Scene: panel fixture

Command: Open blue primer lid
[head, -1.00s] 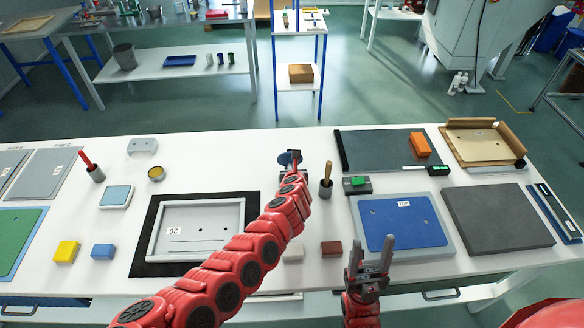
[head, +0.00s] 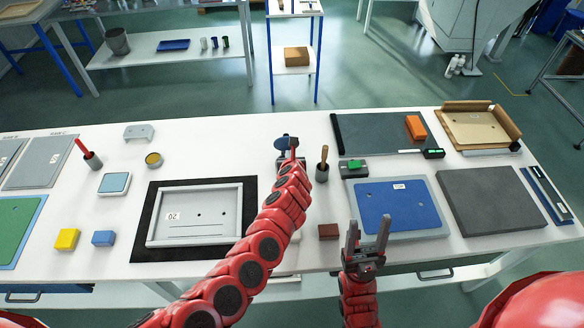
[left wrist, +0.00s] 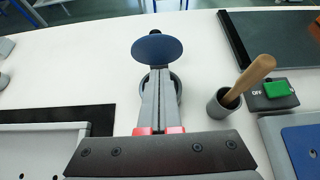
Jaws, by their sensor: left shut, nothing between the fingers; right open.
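The blue lid (left wrist: 157,48) is a round disc, raised and tilted at the far side of a grey round tin (left wrist: 176,88) in the left wrist view. In the head view the lid (head: 281,141) shows just left of my left gripper (head: 292,148). My left gripper (left wrist: 155,72) is shut and empty; its fingers lie across the tin in the picture and their tips reach the lid's lower edge. I cannot tell whether they touch. The fingers hide most of the tin. My right gripper (head: 367,238) is open and empty near the table's front edge.
Right of the tin stand a grey cup with a wooden handle (head: 323,165) and a switch box with a green top (head: 353,168). A framed grey panel (head: 240,205) lies left, a blue panel (head: 392,207) right.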

